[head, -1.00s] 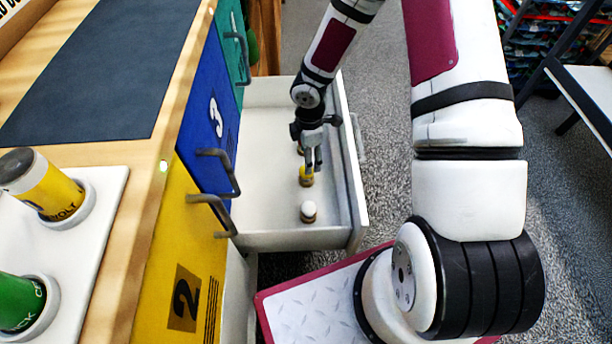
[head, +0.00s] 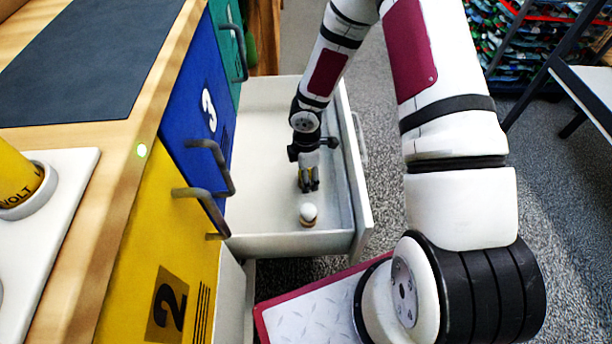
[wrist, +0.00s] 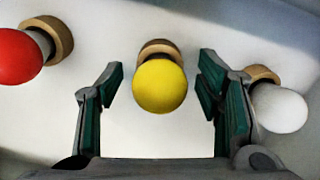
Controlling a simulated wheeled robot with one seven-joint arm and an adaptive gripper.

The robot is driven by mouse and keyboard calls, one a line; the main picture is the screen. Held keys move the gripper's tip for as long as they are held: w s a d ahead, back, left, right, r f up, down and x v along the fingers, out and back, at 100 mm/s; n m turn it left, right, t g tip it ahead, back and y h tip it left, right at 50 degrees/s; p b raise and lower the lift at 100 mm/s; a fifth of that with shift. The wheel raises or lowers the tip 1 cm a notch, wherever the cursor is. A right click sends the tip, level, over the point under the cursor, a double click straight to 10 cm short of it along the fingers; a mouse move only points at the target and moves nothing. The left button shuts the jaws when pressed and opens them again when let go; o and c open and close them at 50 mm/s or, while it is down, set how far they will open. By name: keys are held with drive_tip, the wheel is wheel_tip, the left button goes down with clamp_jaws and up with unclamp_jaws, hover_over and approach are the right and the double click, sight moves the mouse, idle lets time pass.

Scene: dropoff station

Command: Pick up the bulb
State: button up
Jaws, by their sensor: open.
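My gripper (head: 309,186) is open and reaches down into the open white drawer (head: 270,130). In the wrist view, a yellow bulb (wrist: 160,88) on a wooden base stands between the two spread fingers, with a gap on each side. In the head view my gripper hides most of this bulb. A red bulb (wrist: 17,57) on a wooden base is outside the left finger.
The drawer's walls, such as the right one (head: 357,165), stand close around my gripper. The workbench (head: 100,195) with blue and yellow fronts and metal handles (head: 217,165) is on the left. A white tray (head: 60,230) holds a yellow container (head: 15,175).

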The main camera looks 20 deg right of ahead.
drive_tip(key=c, duration=1)
drive_tip(key=shift+c, duration=0.2)
